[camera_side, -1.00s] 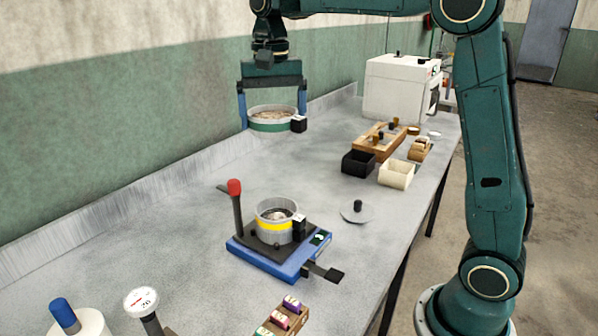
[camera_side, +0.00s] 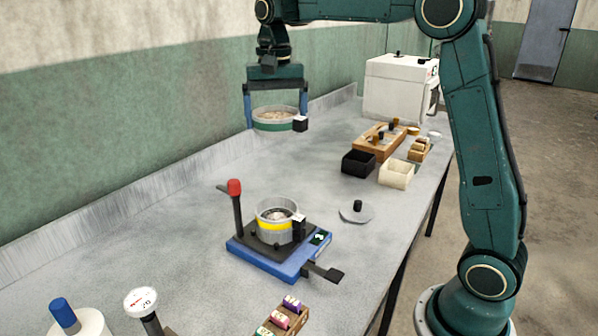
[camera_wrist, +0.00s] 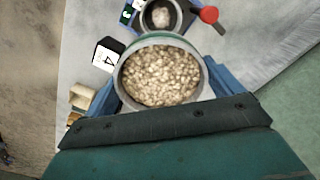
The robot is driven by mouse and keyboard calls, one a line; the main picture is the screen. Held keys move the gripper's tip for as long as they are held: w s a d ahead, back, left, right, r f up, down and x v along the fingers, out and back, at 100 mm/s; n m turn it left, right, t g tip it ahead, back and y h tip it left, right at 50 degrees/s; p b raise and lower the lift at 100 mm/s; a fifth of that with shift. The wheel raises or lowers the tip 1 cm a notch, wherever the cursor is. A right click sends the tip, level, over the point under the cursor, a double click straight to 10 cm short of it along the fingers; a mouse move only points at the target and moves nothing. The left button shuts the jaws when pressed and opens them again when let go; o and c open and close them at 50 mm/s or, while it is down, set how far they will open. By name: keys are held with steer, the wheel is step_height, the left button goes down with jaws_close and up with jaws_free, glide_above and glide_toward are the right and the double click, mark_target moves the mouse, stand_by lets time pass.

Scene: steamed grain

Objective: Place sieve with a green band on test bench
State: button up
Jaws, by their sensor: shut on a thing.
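The sieve with a green band (camera_side: 274,126) is held between the two blue fingers of my gripper (camera_side: 276,108), above the back part of the grey test bench (camera_side: 190,205). In the wrist view the sieve (camera_wrist: 122,78) is full of pale grains, upright, with a black-and-white tag marked 4 on its side. My gripper (camera_wrist: 160,85) is shut on it from both sides. In the side view the sieve appears raised off the bench; the exact gap is hard to tell.
A blue device (camera_side: 270,262) with a red-knobbed lever holds a yellow-banded sieve (camera_side: 270,226). A round lid (camera_side: 356,214) lies beside it. A black box (camera_side: 358,166), a cream box (camera_side: 396,176) and a wooden rack (camera_side: 368,146) stand right. The bench's left-middle is clear.

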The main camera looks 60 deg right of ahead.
steer(key=w+d+f, duration=0.2)
steer(key=d+f, duration=0.2)
steer(key=d, duration=0.5)
steer(key=w+d+f, duration=0.1)
steer(key=d+f, duration=0.3)
steer(key=d, duration=0.4)
steer(key=shift+w+d+f, duration=0.35)
steer(key=shift+d+f, duration=0.05)
steer(key=shift+f, duration=0.15)
step_height(320, 180, down, 20)
steer(key=shift+r, duration=0.15)
steer(key=o, duration=0.8)
